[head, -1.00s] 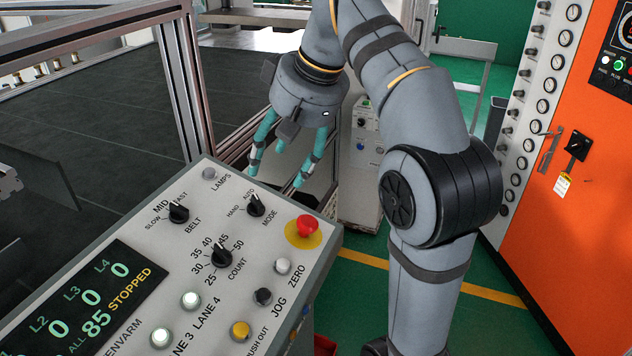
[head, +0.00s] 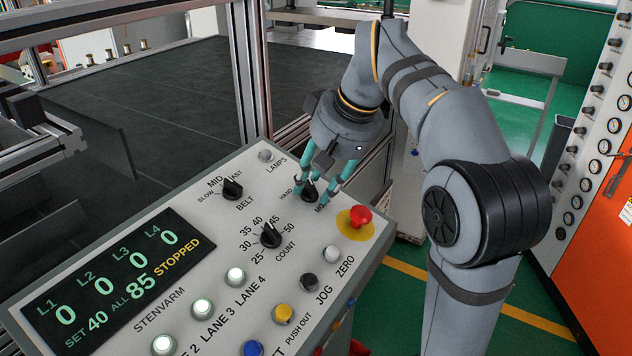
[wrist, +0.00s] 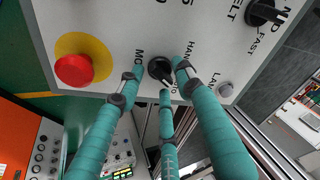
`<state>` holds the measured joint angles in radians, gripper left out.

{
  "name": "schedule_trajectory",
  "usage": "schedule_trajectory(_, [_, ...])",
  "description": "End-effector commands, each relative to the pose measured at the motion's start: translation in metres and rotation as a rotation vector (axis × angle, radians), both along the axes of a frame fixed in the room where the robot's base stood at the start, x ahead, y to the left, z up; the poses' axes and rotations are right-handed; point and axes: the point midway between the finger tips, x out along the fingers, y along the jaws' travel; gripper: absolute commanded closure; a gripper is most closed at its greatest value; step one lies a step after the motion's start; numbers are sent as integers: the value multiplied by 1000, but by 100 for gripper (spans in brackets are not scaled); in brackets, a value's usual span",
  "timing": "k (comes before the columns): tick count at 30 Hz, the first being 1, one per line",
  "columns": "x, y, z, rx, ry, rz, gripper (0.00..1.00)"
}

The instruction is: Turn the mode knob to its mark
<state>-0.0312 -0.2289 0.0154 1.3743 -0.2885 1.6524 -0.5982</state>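The mode knob (head: 309,189) is a small black rotary knob at the panel's upper right; it also shows in the wrist view (wrist: 159,68). Its labels HAND and MODE are partly covered by my fingers, and AUTO is mostly hidden. My gripper (head: 318,184) has three teal fingers pointing down at the knob. In the wrist view, the fingertips of my gripper (wrist: 158,78) stand spread around the knob, two at its sides and one below it. Small gaps seem to show, so the gripper looks open; contact is unclear. The knob's exact pointer direction is hard to read.
A red stop button (head: 359,216) on a yellow disc stands right of the knob. The count knob (head: 270,235), belt knob (head: 232,188) and lamps button (head: 265,155) are nearby. The display (head: 110,270) reads STOPPED. A metal frame post (head: 250,70) rises behind the panel.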

Motion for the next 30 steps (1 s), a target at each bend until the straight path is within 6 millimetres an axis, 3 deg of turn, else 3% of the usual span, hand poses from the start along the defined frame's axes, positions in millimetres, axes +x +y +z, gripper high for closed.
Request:
schedule_trajectory(2, [0, 0, 0, 0, 0, 0, 65])
schedule_trajectory(20, [0, 0, 0, 0, 0, 0, 99])
schedule_trajectory(30, [0, 0, 1, -1, -2, 7, 100])
